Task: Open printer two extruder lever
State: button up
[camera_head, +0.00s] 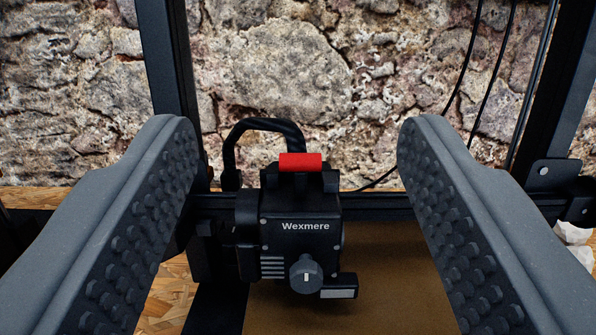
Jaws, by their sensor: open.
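A black extruder (298,240) marked "Wexmere" sits on the printer's horizontal bar in the middle of the view. A red lever (300,162) stands out on top of it, centred. A round knob or nozzle-like part (306,274) shows low on its front. My gripper (292,150) is open and empty, with one studded finger on each side of the extruder. The fingers look apart from it and nearer to the camera. Whether this is printer two cannot be told from any visible label.
The black printer frame has an upright at left (168,65) and another at right (560,85). A brown print bed (385,270) lies below the bar. A thick black cable (240,130) loops behind the extruder. Thin cables hang at right. A stone wall (300,75) closes the background.

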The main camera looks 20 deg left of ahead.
jog(key=shift+s+d+r+b, duration=0.1)
jog(key=shift+s+d+b, duration=0.05)
jog(key=shift+s+b, duration=0.35)
jog(key=shift+s+d+r+b, duration=0.1)
jog(key=shift+s+d+b, duration=0.05)
jog(key=shift+s+b, duration=0.3)
